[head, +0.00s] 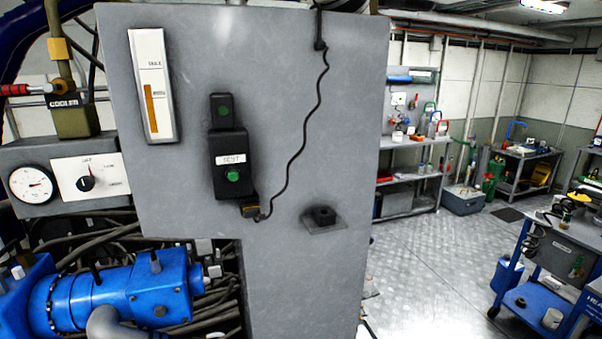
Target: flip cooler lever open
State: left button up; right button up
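The cooler valve (72,115) is a brass-coloured block at the upper left with a label reading COOLER. Its lever (20,89) has a red grip and points left, roughly level, reaching the picture's left edge. A pipe with a yellow collar rises from the valve block. Neither of my grippers shows in the head view.
A large grey panel (300,120) fills the middle, carrying a black TEST box (231,163), a gauge (152,85) and a hanging cable. A dial (32,185) and selector knob (87,183) sit below the valve. Blue machinery (115,295) stands lower left. Open floor lies right.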

aim_at(15, 89)
jog(key=u, duration=2)
jog(key=i, duration=0.1)
